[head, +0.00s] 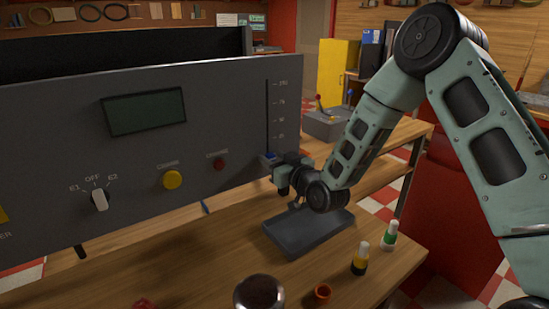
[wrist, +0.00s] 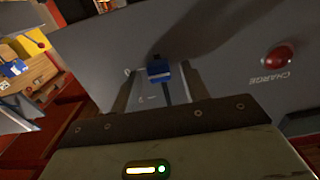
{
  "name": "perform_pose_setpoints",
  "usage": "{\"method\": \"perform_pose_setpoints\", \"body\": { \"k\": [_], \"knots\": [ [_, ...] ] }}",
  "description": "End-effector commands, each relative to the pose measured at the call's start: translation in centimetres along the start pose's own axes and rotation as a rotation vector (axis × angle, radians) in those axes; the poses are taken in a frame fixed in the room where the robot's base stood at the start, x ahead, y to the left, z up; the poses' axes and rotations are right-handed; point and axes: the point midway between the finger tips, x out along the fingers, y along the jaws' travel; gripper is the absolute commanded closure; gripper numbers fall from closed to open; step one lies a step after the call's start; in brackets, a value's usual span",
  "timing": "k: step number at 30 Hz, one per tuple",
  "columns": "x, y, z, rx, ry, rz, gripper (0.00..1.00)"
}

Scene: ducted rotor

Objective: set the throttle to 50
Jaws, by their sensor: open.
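The throttle is a vertical slot (head: 267,115) with a number scale at the right end of the grey panel. Its blue slider knob (head: 269,155) sits at the bottom of the slot, below the lowest readable mark. My gripper (head: 274,168) is at the knob, partly hiding it in the head view. In the wrist view, which is upside down, the blue knob (wrist: 160,72) lies between the two open fingers. Gaps show on both sides, and I cannot tell whether either finger touches it. The dark slot runs down from the knob there.
The panel also bears a dark display (head: 144,111), a rotary switch (head: 99,200), a yellow button (head: 172,180) and a red button (head: 219,164).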

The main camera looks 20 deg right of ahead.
Motion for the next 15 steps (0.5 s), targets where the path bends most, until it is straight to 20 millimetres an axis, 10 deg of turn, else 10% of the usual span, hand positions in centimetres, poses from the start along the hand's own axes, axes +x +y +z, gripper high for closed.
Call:
{"method": "perform_pose_setpoints", "body": {
  "k": [5, 10, 15],
  "knots": [
    [-0.02, -0.02, 0.02, 0.0, 0.0, 0.0, 0.57],
    [-0.03, -0.02, 0.01, 0.0, 0.0, 0.0, 1.0],
    [-0.02, -0.02, -0.59, -0.001, 0.002, -0.001, 1.0]
  ]
}}
